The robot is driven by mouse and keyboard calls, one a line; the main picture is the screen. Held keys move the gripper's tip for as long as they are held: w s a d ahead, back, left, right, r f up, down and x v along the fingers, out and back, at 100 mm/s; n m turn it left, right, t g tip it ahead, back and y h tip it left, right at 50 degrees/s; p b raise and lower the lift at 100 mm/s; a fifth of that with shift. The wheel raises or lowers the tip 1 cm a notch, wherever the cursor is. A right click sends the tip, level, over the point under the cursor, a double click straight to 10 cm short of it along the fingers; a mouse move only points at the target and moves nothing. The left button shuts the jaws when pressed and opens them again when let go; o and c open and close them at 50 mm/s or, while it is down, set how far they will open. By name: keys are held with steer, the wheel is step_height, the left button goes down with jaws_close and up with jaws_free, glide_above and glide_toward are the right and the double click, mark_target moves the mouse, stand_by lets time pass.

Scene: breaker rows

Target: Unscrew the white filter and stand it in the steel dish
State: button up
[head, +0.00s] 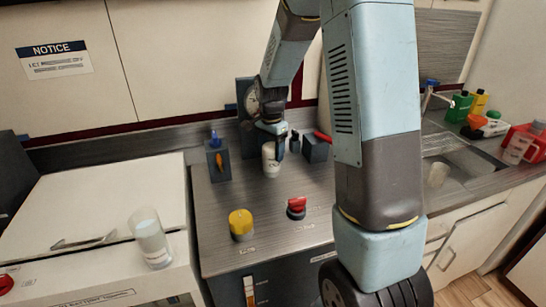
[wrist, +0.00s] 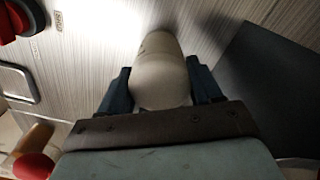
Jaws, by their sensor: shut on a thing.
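The white filter (head: 270,162) is a pale cylinder at the back of the steel-topped counter in the head view. My gripper (head: 274,140) is above it and shut on it. In the wrist view the filter (wrist: 160,75) sits between the two dark fingers of my gripper (wrist: 160,88), one on each side. I cannot tell whether its lower end touches the counter. I cannot make out a steel dish in either view.
A yellow knob (head: 241,223) and a red knob (head: 296,207) stand on the counter's front part. A dark block with a blue top (head: 218,158) is left of the filter. A glass (head: 150,238) stands at the left; a sink (head: 460,155) is at the right.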

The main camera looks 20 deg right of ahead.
steer(key=n, duration=1.1)
steer(key=shift+w, duration=0.1)
steer(key=n, duration=0.4)
steer(key=o, duration=0.9)
